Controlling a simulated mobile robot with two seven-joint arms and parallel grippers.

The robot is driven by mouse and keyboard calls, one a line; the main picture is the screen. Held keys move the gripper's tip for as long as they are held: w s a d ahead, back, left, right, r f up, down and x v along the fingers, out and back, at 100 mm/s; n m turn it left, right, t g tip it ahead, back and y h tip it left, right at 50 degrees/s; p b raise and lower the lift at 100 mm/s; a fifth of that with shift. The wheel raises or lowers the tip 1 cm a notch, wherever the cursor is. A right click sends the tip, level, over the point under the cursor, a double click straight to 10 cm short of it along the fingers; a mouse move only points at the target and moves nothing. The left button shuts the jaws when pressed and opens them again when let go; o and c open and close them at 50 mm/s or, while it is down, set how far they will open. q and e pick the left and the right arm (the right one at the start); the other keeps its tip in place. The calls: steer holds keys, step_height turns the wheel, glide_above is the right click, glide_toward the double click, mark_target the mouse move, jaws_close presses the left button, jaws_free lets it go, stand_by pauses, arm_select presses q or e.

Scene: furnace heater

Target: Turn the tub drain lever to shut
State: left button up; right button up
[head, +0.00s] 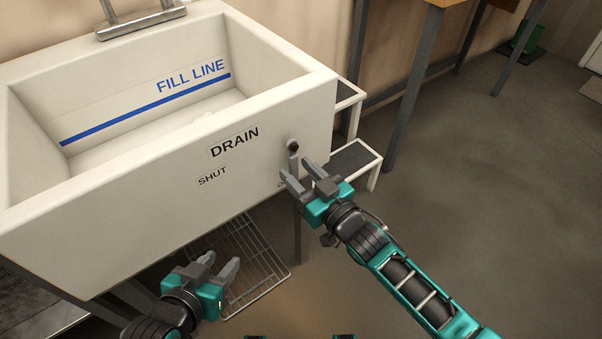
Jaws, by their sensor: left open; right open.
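The white tub (120,215) fills the left of the head view, with a "DRAIN" label on its front. The drain lever (293,147) is at the front's right side; its dark round pivot shows, and a grey arm hangs down from it. The word "SHUT" (212,176) is left of the lever. A word below the lever is mostly hidden by my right gripper. My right gripper (297,172) is open, its fingers at the lower part of the lever; I cannot tell whether they touch it. My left gripper (222,265) is open and empty, low in front of the tub.
A wire rack (250,265) lies below the tub. A white step stool (355,160) with dark treads stands right of the tub. A table leg (412,85) rises behind it. The floor at the right is clear. A faucet (140,18) is at the tub's back.

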steer(key=shift+c, duration=0.3)
steer(key=c, duration=0.7)
jaws_close()
